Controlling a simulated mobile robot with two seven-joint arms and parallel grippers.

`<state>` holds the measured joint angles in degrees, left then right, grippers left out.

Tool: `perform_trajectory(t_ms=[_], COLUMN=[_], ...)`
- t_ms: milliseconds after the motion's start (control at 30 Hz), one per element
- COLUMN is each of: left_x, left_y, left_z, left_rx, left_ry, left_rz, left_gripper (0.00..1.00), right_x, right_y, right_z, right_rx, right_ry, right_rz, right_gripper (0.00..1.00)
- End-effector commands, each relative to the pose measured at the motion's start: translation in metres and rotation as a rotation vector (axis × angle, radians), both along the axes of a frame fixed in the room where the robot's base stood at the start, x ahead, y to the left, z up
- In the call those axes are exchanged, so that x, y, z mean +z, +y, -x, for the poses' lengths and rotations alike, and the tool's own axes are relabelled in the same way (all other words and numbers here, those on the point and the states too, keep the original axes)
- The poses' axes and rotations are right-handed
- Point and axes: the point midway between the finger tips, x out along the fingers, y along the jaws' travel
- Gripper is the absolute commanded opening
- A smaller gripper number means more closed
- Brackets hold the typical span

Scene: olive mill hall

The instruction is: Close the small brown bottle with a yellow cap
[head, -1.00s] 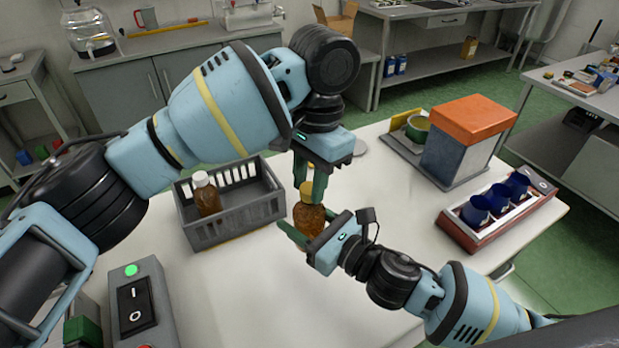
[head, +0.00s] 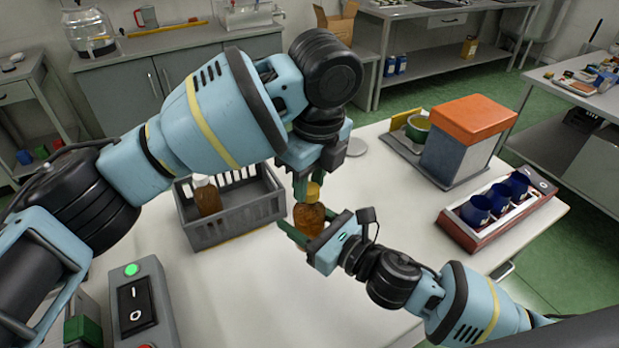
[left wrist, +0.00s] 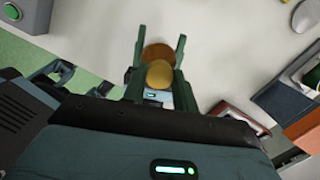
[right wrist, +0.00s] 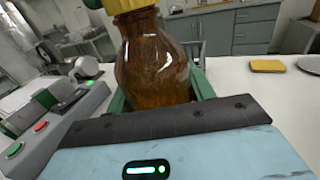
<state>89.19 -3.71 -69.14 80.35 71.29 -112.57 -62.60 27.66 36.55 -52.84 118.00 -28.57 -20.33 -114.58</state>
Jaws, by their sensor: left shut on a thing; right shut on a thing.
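The small brown bottle (head: 309,217) stands upright above the white table. The yellow cap (head: 314,193) sits at its mouth. My left gripper (head: 308,188) comes down from above and is shut on the cap. In the left wrist view the round cap (left wrist: 159,75) lies between the green fingers, with the brown bottle (left wrist: 158,52) showing behind it. My right gripper (head: 299,233) is shut around the bottle's body from the front right. The right wrist view shows the bottle (right wrist: 155,65) large, with the cap's lower edge (right wrist: 130,6) at the top. The thread is hidden.
A grey crate (head: 235,230) holding a brown bottle with a pale cap (head: 206,197) stands just left. A switch box (head: 143,305) is at the front left. An orange-lidded box (head: 465,140) and a tray of blue cups (head: 500,222) stand right. The table's middle right is clear.

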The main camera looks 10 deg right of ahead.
Motion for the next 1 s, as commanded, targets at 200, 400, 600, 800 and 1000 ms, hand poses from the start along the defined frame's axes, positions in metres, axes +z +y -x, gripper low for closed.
perform_trajectory(t_ms=[200, 400, 600, 800, 1000], left_x=[0.001, 0.001, 0.006, 0.037, 0.077], left_y=[0.000, 0.000, -0.001, -0.003, -0.005], left_z=[0.000, 0.000, 0.000, 0.002, 0.006], left_rx=[0.004, 0.004, 0.004, 0.005, 0.005], left_ry=[-0.002, -0.001, -0.002, -0.006, -0.007], left_rz=[0.000, 0.000, 0.000, 0.000, -0.001], left_gripper=[0.50, 0.54, 0.54, 0.54, 0.54], right_x=[0.001, 0.001, 0.002, 0.002, 0.002], right_y=[0.000, 0.000, 0.000, 0.000, 0.000], right_z=[0.000, 0.000, 0.000, 0.000, 0.000], right_rx=[0.001, 0.001, 0.001, 0.001, 0.001], right_ry=[-0.002, -0.003, -0.003, -0.003, -0.003], right_rz=[-0.001, -0.001, -0.001, -0.001, -0.001], right_gripper=[0.00, 0.00, 0.00, 0.00, 0.00])
